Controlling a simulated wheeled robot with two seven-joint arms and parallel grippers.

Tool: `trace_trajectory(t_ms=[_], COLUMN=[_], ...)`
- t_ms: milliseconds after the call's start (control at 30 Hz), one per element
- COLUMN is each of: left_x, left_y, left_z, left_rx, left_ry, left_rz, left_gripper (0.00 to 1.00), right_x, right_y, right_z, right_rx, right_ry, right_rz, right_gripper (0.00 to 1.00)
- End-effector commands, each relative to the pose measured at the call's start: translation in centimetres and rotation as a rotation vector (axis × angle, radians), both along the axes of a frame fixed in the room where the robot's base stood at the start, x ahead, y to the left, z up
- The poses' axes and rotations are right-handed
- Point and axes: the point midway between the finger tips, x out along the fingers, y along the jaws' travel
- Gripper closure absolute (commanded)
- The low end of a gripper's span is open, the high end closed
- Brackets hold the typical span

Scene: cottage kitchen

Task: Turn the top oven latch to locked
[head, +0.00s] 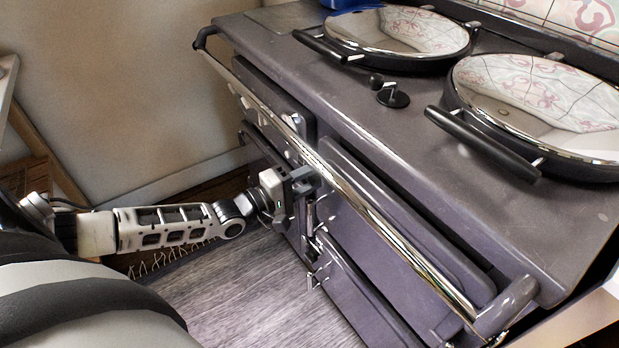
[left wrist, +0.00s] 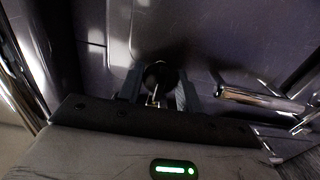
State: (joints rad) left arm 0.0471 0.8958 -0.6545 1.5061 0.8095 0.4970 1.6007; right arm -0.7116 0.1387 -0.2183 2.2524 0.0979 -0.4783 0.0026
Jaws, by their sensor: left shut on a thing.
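The purple-grey range oven (head: 420,190) fills the right of the head view. My left gripper (head: 303,181) reaches its front, below the chrome rail. In the left wrist view my left gripper (left wrist: 158,88) is shut on a dark round knob (left wrist: 160,73) with a thin metal stem, which I take to be the top oven latch. In the head view the gripper hides this knob. I cannot tell how far the latch is turned. My right gripper is in neither view.
The chrome rail (head: 375,215) runs along the oven front, close above my gripper. Another metal latch (head: 313,281) is lower on the front. A chrome bar (left wrist: 255,98) lies right of the fingers in the wrist view. The grey floor (head: 235,285) is clear.

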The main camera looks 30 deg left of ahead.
Motion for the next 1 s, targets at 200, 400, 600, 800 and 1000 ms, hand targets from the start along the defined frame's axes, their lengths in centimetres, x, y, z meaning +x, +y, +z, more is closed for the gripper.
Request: trace_trajectory(t_ms=[200,400,600,800,1000], left_x=[0.0,0.0,-1.2,-5.1,-9.7], left_y=[-0.1,0.0,0.5,2.1,3.9], left_z=[0.0,0.0,-0.1,0.0,0.0], left_rx=[-0.006,-0.003,0.001,0.000,0.001], left_ry=[0.002,0.001,0.004,0.009,0.009], left_rz=[-0.001,0.000,0.000,-0.001,-0.001], left_gripper=[0.43,0.43,0.43,0.43,0.43], right_x=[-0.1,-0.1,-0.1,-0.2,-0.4], right_y=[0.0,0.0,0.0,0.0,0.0], right_z=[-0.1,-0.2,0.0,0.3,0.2], right_rx=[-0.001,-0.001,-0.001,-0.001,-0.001], right_ry=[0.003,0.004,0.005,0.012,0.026], right_rz=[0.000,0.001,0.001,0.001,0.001], right_gripper=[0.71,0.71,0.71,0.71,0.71])
